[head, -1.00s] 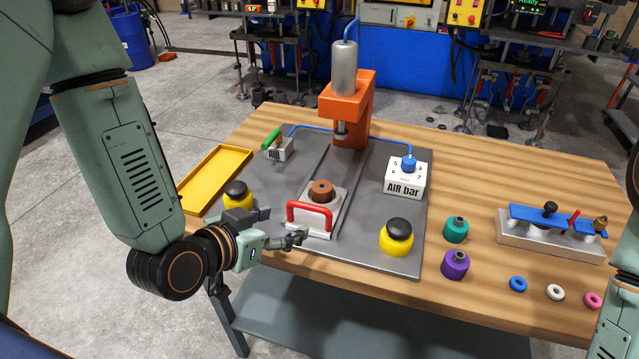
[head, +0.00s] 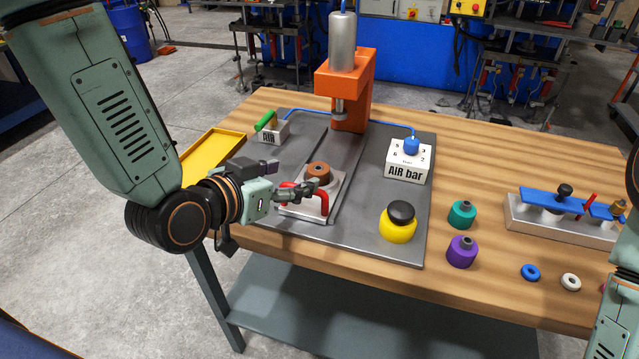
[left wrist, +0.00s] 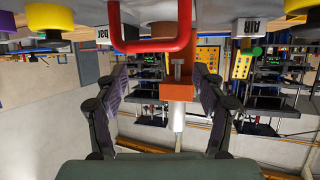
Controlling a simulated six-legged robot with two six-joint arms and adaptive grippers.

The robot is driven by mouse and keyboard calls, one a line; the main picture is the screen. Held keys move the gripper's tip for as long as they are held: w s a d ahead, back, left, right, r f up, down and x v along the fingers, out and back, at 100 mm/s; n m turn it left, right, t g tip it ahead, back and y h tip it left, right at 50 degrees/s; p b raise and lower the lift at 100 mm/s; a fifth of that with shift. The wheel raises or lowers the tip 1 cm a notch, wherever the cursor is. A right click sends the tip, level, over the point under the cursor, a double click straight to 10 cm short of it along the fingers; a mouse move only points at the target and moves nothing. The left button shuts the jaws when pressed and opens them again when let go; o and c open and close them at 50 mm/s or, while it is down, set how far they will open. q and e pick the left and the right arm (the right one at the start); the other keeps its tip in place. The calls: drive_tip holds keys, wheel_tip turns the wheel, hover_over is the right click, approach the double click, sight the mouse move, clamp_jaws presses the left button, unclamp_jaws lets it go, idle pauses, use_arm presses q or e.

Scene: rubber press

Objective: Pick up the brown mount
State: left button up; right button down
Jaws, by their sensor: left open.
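The brown mount (head: 319,170) is a short ring-like cylinder with a hole in its top. It sits upright on a light metal slide plate (head: 333,190) with a red handle (head: 322,202) at its front. My left gripper (head: 292,177) is open and empty, over the handle and just front-left of the mount. In the left wrist view, which is upside down, the open fingers (left wrist: 160,78) point at the press, with the red handle (left wrist: 152,46) and the mount (left wrist: 165,30) near the top. I cannot tell any contact. My right gripper is out of view.
The orange press (head: 347,88) stands behind the mount. A green-handled AIR valve (head: 270,132) is back left, beside a yellow tray (head: 210,150). The AIR bar regulator (head: 408,165) and a yellow-black button (head: 399,222) are right. Teal (head: 462,214) and purple (head: 461,251) pieces stand farther right.

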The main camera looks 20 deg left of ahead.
sight(314, 172)
use_arm(q)
drive_tip(key=shift+w+f+b, duration=0.25)
drive_tip(key=shift+w+b, duration=0.1)
drive_tip(key=shift+b, duration=0.4)
drive_tip(key=shift+b+x, duration=0.9)
drive_tip(key=shift+b, duration=0.05)
drive_tip(key=shift+x, duration=0.75)
drive_tip(key=x, duration=0.4)
drive_tip(key=shift+w+a+b, duration=0.3)
drive_tip(key=shift+b, duration=0.05)
drive_tip(key=shift+w+d+f, duration=0.2)
drive_tip(key=shift+w+d, duration=0.05)
drive_tip(key=shift+w, duration=0.2)
drive_tip(key=shift+a, duration=0.1)
drive_tip(key=shift+c, duration=0.3)
drive_tip(key=c, duration=1.3)
drive_tip(key=shift+r, duration=0.1)
